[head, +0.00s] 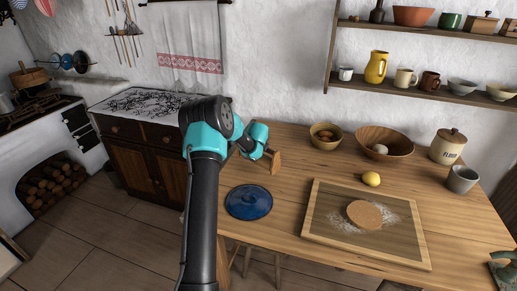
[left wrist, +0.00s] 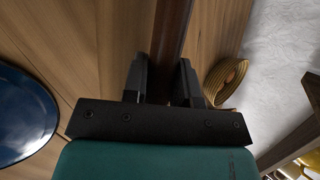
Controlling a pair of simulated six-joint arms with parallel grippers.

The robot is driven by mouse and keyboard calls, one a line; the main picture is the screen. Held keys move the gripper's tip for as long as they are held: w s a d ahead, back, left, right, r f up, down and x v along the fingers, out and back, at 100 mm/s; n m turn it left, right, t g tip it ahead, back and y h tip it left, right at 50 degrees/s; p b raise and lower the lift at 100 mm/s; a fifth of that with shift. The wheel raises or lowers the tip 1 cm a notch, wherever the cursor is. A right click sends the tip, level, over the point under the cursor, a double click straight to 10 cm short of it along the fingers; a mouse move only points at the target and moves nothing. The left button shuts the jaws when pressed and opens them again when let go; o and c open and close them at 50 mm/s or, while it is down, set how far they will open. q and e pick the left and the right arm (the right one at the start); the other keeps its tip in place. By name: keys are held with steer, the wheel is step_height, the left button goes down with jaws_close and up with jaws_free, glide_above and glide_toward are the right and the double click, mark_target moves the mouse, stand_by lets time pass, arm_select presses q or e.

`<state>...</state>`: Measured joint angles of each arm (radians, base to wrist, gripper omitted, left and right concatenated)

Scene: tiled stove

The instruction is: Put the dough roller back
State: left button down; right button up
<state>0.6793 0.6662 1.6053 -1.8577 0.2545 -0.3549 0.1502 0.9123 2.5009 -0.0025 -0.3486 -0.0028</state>
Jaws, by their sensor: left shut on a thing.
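My left gripper (head: 263,152) is over the left part of the wooden table, with its arm rising from the bottom of the head view. In the left wrist view its two fingers (left wrist: 162,80) are shut on a dark brown wooden bar, the dough roller (left wrist: 171,35), which runs up out of the picture. The arm and gripper hide most of the roller in the head view. A small upright wooden piece (head: 275,161) shows just right of the gripper; I cannot tell whether it touches the roller.
A blue lid (head: 248,202) lies near the table's front left edge. A floured board (head: 324,239) with round dough (head: 364,214) is right of it, with a lemon (head: 371,179) at its back edge. Bowls (head: 325,136) stand behind, and a flour jar (head: 447,146) stands at the right.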

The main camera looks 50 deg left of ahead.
arm_select(q)
steer(key=shift+w+a+f, duration=0.15)
steer(key=shift+w+a, duration=1.45)
steer(key=shift+a, duration=0.3)
steer(key=shift+f, duration=1.75)
steer(key=shift+f, duration=0.4)
